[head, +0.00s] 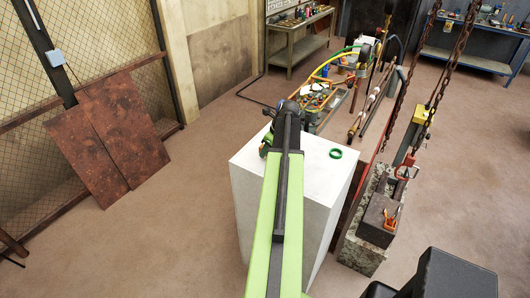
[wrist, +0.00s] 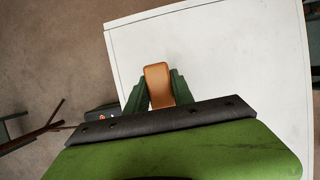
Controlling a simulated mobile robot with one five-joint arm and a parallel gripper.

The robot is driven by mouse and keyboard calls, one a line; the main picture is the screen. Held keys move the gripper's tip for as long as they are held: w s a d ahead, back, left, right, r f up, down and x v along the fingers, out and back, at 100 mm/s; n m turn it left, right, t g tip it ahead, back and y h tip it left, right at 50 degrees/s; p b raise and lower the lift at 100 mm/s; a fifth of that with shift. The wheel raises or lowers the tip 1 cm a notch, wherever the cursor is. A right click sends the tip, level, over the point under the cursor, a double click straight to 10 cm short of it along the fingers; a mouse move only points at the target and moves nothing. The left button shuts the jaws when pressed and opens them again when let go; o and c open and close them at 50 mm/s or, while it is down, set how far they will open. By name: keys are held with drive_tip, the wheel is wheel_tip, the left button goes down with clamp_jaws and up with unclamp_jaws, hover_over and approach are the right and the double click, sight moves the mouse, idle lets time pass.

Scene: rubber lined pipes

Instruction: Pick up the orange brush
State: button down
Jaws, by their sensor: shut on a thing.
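The orange brush (wrist: 158,84) shows in the wrist view as an orange block with rounded corners. My gripper (wrist: 159,90) has its dark green fingers on both sides of it, shut on it. Both are over the white top of a pedestal (wrist: 225,50). Whether the brush touches that top, I cannot tell. In the head view my green arm reaches over the white pedestal (head: 310,160) and hides most of the gripper and the brush.
A green ring (head: 336,153) lies on the pedestal top, right of my arm. Hanging chains (head: 436,85) and a dark block (head: 378,220) with an orange-handled tool (head: 391,219) stand to the right. Rusty plates (head: 110,135) lean at the left. Floor between is open.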

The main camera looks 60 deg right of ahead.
wheel_tip(320, 180, up, 3)
drive_tip(key=shift+f+p, duration=0.2)
drive_tip(key=shift+p, duration=0.5)
drive_tip(key=w+d+r+p, duration=0.6)
drive_tip(key=d, duration=0.4)
drive_tip(key=shift+r, duration=0.2)
